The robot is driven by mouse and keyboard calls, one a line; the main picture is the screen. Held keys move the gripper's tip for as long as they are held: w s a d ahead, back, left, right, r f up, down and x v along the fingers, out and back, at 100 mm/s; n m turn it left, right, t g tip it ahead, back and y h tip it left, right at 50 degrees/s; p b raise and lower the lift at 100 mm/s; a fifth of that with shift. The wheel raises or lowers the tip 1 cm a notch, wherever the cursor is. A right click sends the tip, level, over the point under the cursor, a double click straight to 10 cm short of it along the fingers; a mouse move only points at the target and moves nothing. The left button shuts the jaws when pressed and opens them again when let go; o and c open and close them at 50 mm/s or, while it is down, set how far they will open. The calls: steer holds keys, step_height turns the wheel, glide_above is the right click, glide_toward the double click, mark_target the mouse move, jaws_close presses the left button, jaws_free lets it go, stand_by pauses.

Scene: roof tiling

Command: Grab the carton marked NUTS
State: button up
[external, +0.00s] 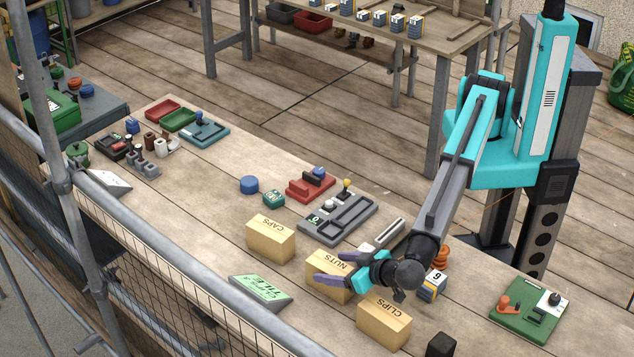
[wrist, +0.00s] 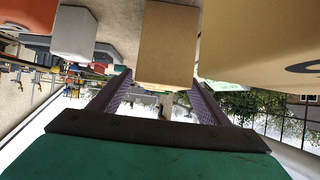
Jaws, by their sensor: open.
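The NUTS carton (external: 316,267) is a tan box on the bench in the external view, between the CAPS carton (external: 270,241) and the CLIPS carton (external: 383,325). In the wrist view a tan carton (wrist: 167,45) stands between the lines of the two open fingers of my gripper (wrist: 160,80), with a gap to each side. I cannot tell how deep it sits between them.
A numbered block (external: 432,287) and an orange stacked piece (external: 441,257) stand close to my wrist. A grey tray (external: 338,220) lies behind the cartons, and a green display (external: 261,290) lies in front. A green board (external: 528,312) is at right. In the wrist view a large tan surface (wrist: 250,35) is close at right.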

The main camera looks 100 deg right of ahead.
mark_target(321, 264)
steer(key=shift+w+d+f+p, duration=0.3)
steer(key=shift+w+d+p, duration=0.6)
steer(key=shift+p, duration=0.1)
steer(key=shift+p+x, duration=0.5)
steer(key=shift+x, duration=0.9)
steer(key=shift+a+f, duration=0.1)
steer(key=shift+a, duration=0.05)
steer(key=c, duration=1.5)
steer(key=shift+c, duration=0.2)
steer(key=shift+r+b, duration=1.75)
steer(key=shift+r, duration=3.35)
